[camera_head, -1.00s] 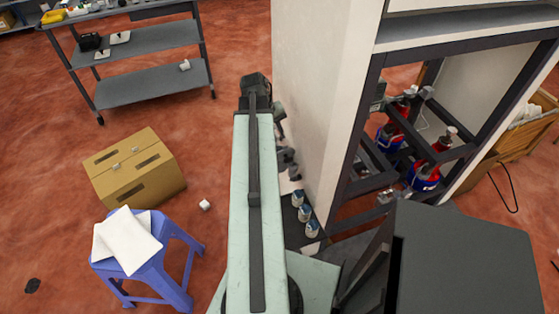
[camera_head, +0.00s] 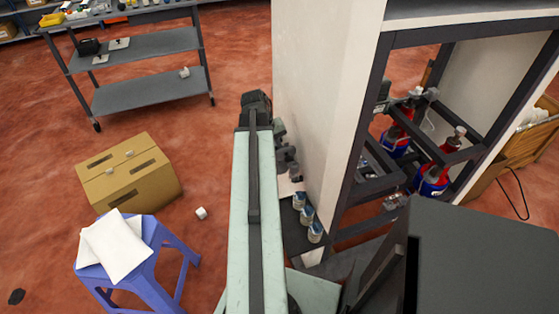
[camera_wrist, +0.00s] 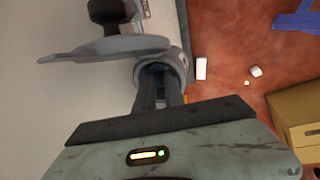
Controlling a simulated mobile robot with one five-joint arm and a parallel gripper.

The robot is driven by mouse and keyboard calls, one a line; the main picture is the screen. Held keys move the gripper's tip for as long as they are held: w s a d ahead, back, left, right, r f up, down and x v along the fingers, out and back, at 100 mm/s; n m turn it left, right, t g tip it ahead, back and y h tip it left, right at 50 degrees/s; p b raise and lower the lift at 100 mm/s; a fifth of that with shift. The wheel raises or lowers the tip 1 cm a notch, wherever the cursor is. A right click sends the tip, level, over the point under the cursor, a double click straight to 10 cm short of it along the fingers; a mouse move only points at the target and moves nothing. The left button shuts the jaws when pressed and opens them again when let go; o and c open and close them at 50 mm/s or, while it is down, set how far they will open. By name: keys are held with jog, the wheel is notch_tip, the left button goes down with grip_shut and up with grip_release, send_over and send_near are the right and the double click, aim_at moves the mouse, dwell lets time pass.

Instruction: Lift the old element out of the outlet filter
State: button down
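In the wrist view, the outlet filter appears to be a grey round housing (camera_wrist: 178,66) on the side of the white cabinet. A flat grey disc like a lid (camera_wrist: 105,48) stands out to its left. My gripper's (camera_wrist: 161,76) dark fingers reach up to the housing's open mouth, and their tips are at or inside the rim. The old element cannot be made out there, and the finger gap is too dark to read. In the head view, grey fittings (camera_head: 285,155) show on the cabinet beside my arm, which hides my gripper.
The white cabinet (camera_head: 315,100) stands close on the right of my arm. Several small jars (camera_head: 306,217) sit at its foot. A cardboard box (camera_head: 130,175) and a blue stool (camera_head: 160,260) with white cloths stand left. A grey shelf cart (camera_head: 150,88) is behind. Floor between is mostly clear.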

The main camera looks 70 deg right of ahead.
dwell(0.3)
jog(key=shift+r+p, duration=0.35)
jog(key=shift+p, duration=0.2)
notch_tip(320, 180, up, 9)
jog(key=p, duration=0.8)
jog(key=shift+f+p, duration=0.2)
jog(key=shift+p, duration=0.1)
